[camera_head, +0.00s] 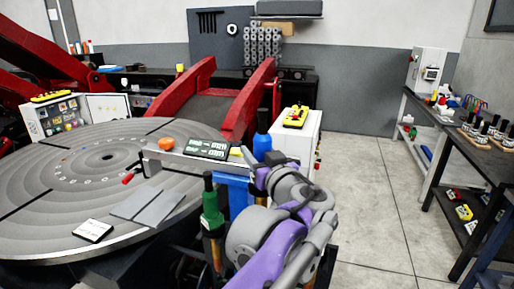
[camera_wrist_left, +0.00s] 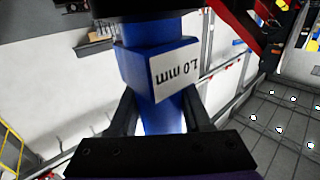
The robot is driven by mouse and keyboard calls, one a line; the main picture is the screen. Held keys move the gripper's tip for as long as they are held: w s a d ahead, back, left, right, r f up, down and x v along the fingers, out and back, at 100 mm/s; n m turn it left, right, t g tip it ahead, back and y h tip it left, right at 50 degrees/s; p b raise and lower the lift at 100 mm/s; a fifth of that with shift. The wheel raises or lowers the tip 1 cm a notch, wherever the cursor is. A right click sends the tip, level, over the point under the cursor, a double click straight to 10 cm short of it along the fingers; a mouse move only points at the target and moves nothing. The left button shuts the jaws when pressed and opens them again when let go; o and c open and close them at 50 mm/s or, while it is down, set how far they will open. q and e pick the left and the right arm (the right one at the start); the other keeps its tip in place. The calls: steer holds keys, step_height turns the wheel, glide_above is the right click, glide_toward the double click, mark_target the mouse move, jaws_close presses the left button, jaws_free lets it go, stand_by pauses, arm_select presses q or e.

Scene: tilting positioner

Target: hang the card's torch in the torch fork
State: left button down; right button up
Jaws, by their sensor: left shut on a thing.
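My left gripper (camera_head: 268,163) is near the centre of the head view. In the left wrist view its two dark fingers (camera_wrist_left: 160,122) are shut on a blue torch (camera_wrist_left: 157,60), which has a white label reading "1.0 mm". The blue torch (camera_head: 262,141) stands roughly upright above the gripper in the head view. A green torch-like body (camera_head: 211,212) stands lower left of the gripper. A small card (camera_head: 93,231) lies on the round table; its text is too small to read. I cannot make out the torch fork for certain. My right gripper is not in view.
The round grey positioner table (camera_head: 60,200) fills the left, with two grey plates (camera_head: 148,205) on it. A white cabinet (camera_head: 305,133) with a yellow device (camera_head: 296,116) stands just behind the gripper. A dark bench (camera_head: 480,152) is at right. The floor between is clear.

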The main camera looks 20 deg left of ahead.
arm_select(q)
step_height(320, 180, down, 13)
steer(key=b, duration=0.4)
steer(key=shift+b, duration=0.3)
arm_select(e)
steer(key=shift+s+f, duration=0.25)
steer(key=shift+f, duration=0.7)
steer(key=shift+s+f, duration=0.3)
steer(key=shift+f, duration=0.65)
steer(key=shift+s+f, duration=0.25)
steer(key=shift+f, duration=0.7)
arm_select(q)
steer(key=shift+s+r, duration=0.1)
steer(key=s+p, duration=0.3)
steer(key=s, duration=0.7)
steer(key=shift+s+a, duration=0.15)
steer(key=shift+s, duration=0.25)
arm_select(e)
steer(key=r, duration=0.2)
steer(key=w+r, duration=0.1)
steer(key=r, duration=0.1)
